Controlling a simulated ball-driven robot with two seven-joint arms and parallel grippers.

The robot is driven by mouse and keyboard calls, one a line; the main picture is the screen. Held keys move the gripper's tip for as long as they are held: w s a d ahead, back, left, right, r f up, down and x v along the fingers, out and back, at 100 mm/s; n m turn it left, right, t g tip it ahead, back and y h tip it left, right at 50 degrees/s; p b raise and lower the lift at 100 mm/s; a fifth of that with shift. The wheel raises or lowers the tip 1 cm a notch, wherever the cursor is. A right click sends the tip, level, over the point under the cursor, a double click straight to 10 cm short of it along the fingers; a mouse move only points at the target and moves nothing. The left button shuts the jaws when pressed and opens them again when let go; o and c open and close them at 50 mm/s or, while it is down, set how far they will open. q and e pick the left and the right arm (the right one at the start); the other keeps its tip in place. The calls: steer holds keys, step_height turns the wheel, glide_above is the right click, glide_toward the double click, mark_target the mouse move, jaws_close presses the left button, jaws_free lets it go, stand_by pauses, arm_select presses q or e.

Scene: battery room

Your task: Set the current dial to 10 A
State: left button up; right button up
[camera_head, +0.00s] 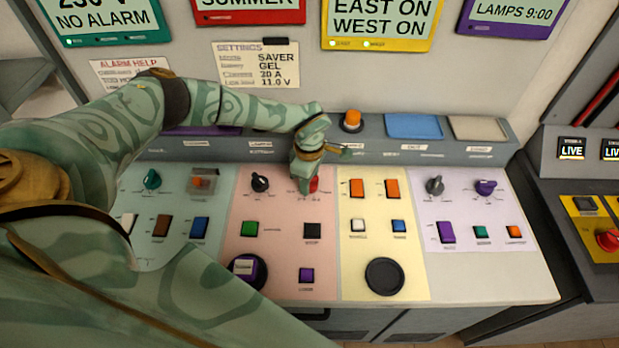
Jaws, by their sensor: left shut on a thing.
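My left arm reaches in from the left across the sloped console. My left gripper (306,184) points down over the pink section and is shut on a red dial (314,185), which it mostly hides. The dial's pointer and scale cannot be read here. A black dial (260,182) stands to its left on the same pink section, clear of the gripper. The labels are too small to tell which dial is named current. My right gripper is not in view.
A settings note (255,65) on the back wall reads SAVER, GEL, an amp value and 11.0 V. An orange lamp (352,120) stands on the ledge behind the gripper. Orange switches (357,188) sit close to its right. A green button (249,228) and black button (312,230) lie nearer.

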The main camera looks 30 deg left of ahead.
arm_select(q)
steer(key=shift+w+r, duration=0.1)
steer(key=o, duration=1)
step_height(320, 180, up, 16)
steer(key=shift+r+p, duration=0.1)
steer(key=shift+p, duration=0.85)
